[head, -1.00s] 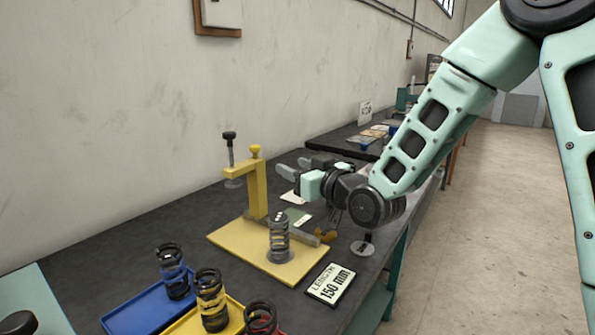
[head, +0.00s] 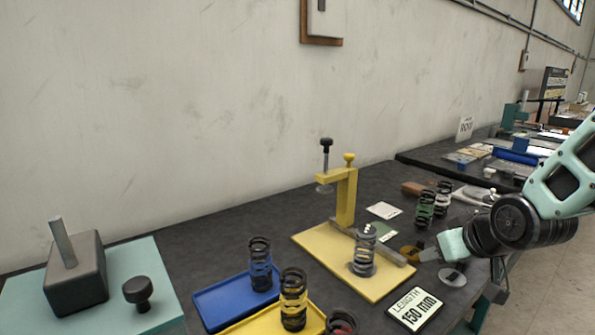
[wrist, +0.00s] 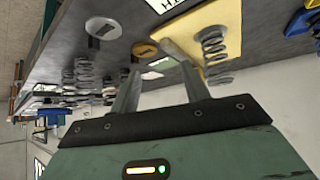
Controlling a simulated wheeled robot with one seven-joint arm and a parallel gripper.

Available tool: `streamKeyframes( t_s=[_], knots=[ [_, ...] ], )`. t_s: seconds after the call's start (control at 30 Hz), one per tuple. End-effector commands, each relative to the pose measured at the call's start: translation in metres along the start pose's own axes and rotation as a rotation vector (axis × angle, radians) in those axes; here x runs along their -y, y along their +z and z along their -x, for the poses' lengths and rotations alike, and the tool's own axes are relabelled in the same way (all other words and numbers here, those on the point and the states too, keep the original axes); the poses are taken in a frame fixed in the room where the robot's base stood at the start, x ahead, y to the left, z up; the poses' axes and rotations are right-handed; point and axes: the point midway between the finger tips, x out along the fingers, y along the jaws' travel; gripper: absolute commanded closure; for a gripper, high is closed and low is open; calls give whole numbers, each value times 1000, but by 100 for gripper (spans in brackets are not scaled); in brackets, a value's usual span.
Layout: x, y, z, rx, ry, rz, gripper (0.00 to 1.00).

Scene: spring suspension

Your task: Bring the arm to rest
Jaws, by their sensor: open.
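My gripper (head: 428,254) is open and appears empty, just right of the yellow base plate, low near the bench's front edge. My arm (head: 500,228) reaches in from the right side of the head view. In the wrist view my two fingers (wrist: 160,66) are spread with nothing gripped between them. The yellow stand (head: 346,200) carries a black-knobbed screw and stands on the yellow plate (head: 318,243). A grey spring (head: 363,250) stands upright on that plate; it also shows in the wrist view (wrist: 213,48).
A "LENGTH 150 mm" sign (head: 414,309) lies in front of my gripper. A green-banded spring (head: 425,210) stands behind it. A blue tray (head: 218,302) and a yellow tray (head: 262,322) hold springs at the front. A grey block (head: 77,275) is at left. Floor is open at right.

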Motion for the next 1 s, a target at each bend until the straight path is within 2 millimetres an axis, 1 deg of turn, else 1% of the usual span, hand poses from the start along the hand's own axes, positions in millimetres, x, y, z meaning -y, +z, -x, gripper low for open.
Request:
streamKeyframes(
  t_s=[0.03, 0.1, 0.2, 0.3, 0.47, 0.5, 0.6, 0.67, 0.73, 0.8, 0.87, 0.9, 1.0],
  knots=[
    [-4, 15, 9, 69, 15, -19, 54],
    [-9, 36, 20, 163, 30, -48, 54],
    [-14, 60, 35, 273, 45, -91, 54],
    [-16, 81, 51, 371, 54, -130, 54],
    [-16, 111, 78, 514, 58, -195, 54],
    [-1, 108, 82, 525, 35, -161, 54],
    [34, 104, 90, 548, -19, -77, 54],
    [54, 104, 98, 565, -51, -24, 54],
    [79, 105, 108, 585, -89, 41, 54],
    [104, 109, 120, 606, -127, 115, 54],
    [126, 113, 133, 626, -160, 179, 54],
    [139, 117, 142, 639, -180, 224, 54],
    [167, 128, 164, 669, -223, 327, 54]
  ],
)
